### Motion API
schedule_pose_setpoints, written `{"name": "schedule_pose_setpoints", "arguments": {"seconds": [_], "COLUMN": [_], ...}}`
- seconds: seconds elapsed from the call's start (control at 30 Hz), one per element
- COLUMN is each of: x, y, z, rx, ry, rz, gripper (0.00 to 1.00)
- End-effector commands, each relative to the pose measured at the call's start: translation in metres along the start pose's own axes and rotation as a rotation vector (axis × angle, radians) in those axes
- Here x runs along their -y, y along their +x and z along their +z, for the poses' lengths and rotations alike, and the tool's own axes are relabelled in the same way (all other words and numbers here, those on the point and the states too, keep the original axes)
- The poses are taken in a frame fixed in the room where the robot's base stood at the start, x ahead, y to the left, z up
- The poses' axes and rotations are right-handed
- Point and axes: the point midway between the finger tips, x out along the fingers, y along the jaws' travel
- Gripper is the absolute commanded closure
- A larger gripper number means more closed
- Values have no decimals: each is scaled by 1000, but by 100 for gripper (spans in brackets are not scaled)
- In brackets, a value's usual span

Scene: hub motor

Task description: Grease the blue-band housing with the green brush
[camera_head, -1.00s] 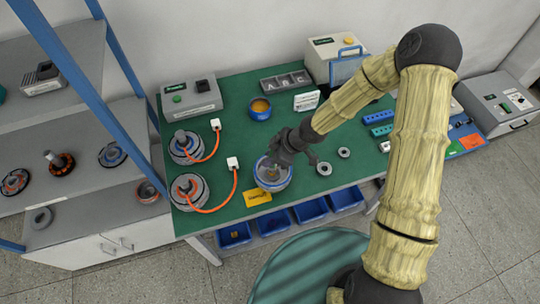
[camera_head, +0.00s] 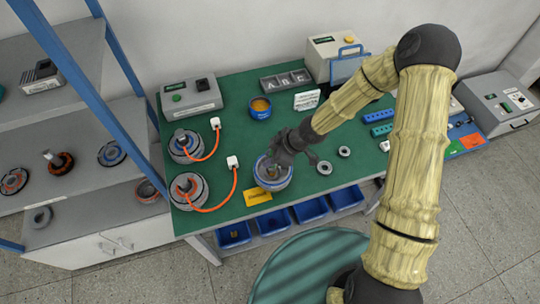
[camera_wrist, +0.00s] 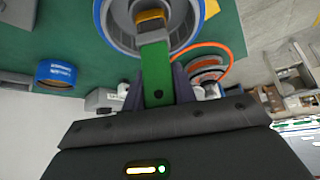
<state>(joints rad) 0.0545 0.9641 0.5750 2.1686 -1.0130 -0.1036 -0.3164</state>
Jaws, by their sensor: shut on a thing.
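My gripper (camera_head: 284,156) is at the blue-band housing (camera_head: 272,184) at the front of the green table. In the wrist view my gripper (camera_wrist: 160,82) is shut on the green brush (camera_wrist: 157,78), whose flat green handle runs forward between the fingers. Its bristle end (camera_wrist: 150,19) has a yellow-orange tip and lies over the open inside of the housing (camera_wrist: 105,22), within the rim. I cannot tell whether the bristles touch the inner wall. A blue pot with orange grease (camera_head: 260,107) stands farther back; its side shows in the wrist view (camera_wrist: 57,74).
Two grey motors (camera_head: 187,190) with orange cables stand at the left. A yellow card (camera_head: 257,197) lies just in front of the housing, and small grey rings (camera_head: 324,168) lie to its right. Blue bins (camera_head: 272,222) hang below the front edge. A blue post (camera_head: 75,75) rises at the left.

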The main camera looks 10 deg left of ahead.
Motion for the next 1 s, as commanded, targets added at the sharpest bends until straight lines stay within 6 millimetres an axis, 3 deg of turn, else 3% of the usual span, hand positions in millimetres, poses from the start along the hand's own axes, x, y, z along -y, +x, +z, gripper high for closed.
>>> {"name": "schedule_pose_setpoints", "arguments": {"seconds": [1.0], "x": [0], "y": [1], "z": [1], "rx": [0], "ry": [-40], "rz": [-28], "gripper": [91]}}
